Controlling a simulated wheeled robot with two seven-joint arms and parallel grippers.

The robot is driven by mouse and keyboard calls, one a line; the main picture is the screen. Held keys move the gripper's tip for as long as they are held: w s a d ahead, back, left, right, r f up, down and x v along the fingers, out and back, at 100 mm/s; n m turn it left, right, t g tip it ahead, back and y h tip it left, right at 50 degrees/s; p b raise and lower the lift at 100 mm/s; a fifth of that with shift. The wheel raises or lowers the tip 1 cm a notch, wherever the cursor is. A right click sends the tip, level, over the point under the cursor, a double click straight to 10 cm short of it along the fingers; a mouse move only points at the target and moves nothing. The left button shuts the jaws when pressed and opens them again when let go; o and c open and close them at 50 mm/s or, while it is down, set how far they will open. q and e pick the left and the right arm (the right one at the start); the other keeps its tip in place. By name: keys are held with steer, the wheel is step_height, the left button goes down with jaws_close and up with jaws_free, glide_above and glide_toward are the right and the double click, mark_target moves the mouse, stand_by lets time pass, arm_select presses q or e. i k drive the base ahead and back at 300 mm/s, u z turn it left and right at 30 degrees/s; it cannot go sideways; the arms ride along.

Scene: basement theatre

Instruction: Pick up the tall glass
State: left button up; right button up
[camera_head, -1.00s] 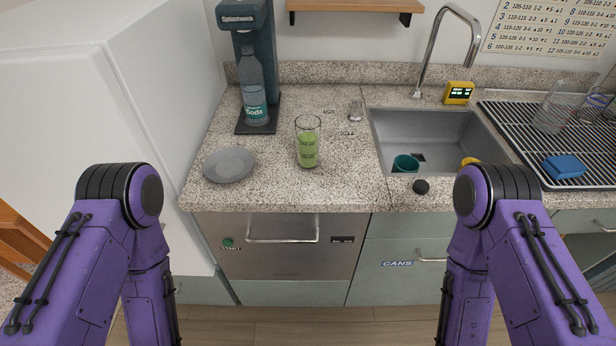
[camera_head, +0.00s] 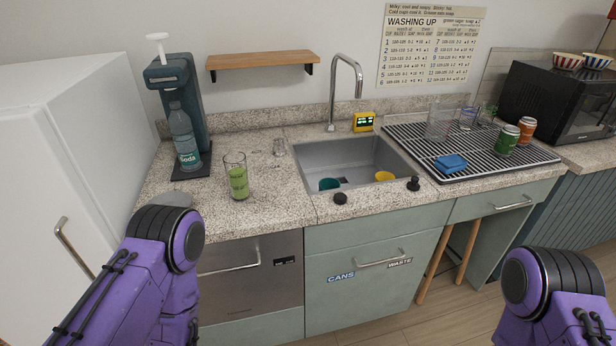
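A tall clear glass (camera_head: 237,178) with green liquid in it stands upright on the speckled counter, left of the sink. Another clear glass (camera_head: 437,124), which looks empty, stands on the black drying rack right of the sink. Only the purple and black links of my two arms show, at the lower left and lower right.
A soda bottle (camera_head: 185,140) stands in the soda maker (camera_head: 166,84), left of the green-filled glass. A grey plate (camera_head: 171,200) is partly hidden by my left arm. The sink (camera_head: 352,155) holds teal and yellow cups. Cans and a blue sponge (camera_head: 450,163) are on the rack (camera_head: 490,168).

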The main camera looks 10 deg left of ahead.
mark_target(238, 178)
steer(key=z, duration=1.05)
steer(key=i, duration=1.3)
steer(key=u, duration=0.25)
